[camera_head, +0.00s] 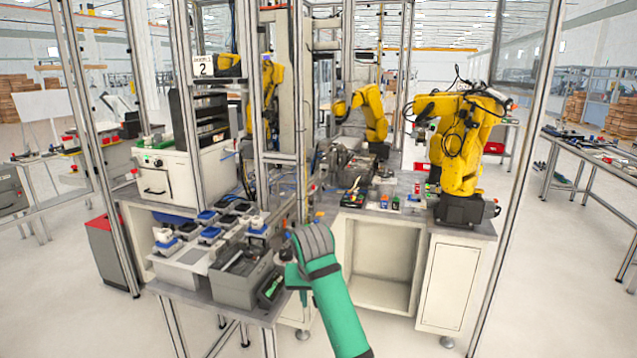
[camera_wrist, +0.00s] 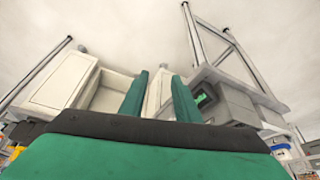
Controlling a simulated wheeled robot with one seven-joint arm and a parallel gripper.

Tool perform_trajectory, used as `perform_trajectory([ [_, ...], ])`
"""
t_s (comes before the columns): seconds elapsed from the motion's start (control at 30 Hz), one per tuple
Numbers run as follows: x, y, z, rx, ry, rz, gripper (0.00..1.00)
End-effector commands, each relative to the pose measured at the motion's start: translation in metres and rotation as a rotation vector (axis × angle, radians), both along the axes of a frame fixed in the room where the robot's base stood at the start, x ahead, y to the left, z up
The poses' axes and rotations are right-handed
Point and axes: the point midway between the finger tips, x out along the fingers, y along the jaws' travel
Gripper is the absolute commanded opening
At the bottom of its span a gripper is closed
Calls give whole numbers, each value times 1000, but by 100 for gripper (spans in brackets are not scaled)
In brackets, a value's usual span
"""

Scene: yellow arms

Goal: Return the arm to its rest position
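My green and grey arm reaches up from the bottom middle of the head view. My gripper (camera_head: 291,270) is at the front right corner of the near bench, beside a grey bin (camera_head: 240,285). From this angle its fingers are partly hidden by the wrist. In the wrist view, the two green fingers of my gripper (camera_wrist: 159,84) stand apart with nothing between them. The gripper is open and empty. A grey bin with a green item (camera_wrist: 204,99) shows right of the fingers.
The workbench (camera_head: 448,228) has an open cabinet (camera_head: 378,262) below it. Yellow robot arms (camera_head: 462,150) stand on and behind it. Metal frame posts (camera_head: 301,130) rise close to my arm. Blue and white trays (camera_head: 208,216) crowd the near bench. Floor (camera_head: 560,290) at the right is clear.

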Motion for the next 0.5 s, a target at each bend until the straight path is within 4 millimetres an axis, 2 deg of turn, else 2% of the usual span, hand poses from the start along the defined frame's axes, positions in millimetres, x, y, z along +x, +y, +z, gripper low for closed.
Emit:
perform_trajectory([
  [0.37,-2,23,-48,77,-47,30,29],
  [0.5,-5,35,-72,116,-73,42,29],
])
